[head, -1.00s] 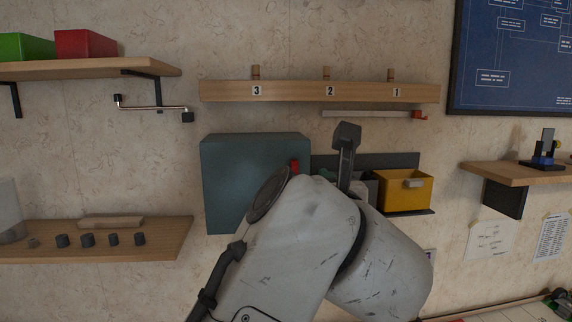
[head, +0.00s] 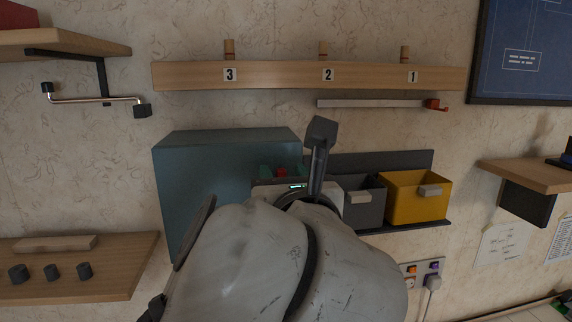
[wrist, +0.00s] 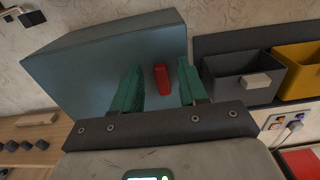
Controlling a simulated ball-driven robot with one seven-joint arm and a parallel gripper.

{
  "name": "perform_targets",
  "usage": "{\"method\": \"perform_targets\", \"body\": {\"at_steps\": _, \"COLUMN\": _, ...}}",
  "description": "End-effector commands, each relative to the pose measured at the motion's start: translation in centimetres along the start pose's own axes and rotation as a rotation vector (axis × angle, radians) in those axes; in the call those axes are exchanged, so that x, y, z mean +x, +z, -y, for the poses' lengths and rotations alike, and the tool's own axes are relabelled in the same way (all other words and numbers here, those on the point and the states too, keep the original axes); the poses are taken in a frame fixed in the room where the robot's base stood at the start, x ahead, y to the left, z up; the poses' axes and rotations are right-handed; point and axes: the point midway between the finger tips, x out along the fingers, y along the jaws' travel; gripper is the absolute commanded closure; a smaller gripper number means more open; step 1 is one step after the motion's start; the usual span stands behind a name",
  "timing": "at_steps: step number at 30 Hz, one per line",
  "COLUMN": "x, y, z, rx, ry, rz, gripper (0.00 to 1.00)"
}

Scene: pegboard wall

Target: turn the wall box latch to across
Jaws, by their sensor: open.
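The wall box (head: 215,180) is a blue-grey cabinet on the wall, left of the bins; my arm hides its lower right part. Its red latch (wrist: 162,79) shows on the box face near the right edge in the wrist view, its long side roughly up and down. A bit of the latch (head: 282,172) shows in the head view. My gripper (wrist: 160,66) is open, its two green fingers on either side of the latch, with a gap on each side. I cannot tell how deep the fingers reach around it.
A grey bin (head: 366,205) and a yellow bin (head: 420,198) sit close to the right of the box. A wooden peg rail (head: 300,75) runs above. A wooden shelf (head: 80,270) with dark knobs is at lower left. A power outlet (head: 424,270) is below the bins.

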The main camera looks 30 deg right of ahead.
Motion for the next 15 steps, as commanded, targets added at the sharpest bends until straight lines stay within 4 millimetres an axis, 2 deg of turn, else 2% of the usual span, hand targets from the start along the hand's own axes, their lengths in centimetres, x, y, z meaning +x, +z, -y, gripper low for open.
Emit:
{"method": "perform_targets", "body": {"at_steps": 11, "x": -0.18, "y": 0.0, "z": -0.16, "rx": 0.001, "ry": 0.001, "rz": 0.0, "gripper": 0.57}}
{"method": "perform_targets", "body": {"at_steps": 15, "x": -0.17, "y": 0.0, "z": -0.16, "rx": 0.001, "ry": 0.001, "rz": 0.0, "gripper": 0.68}}
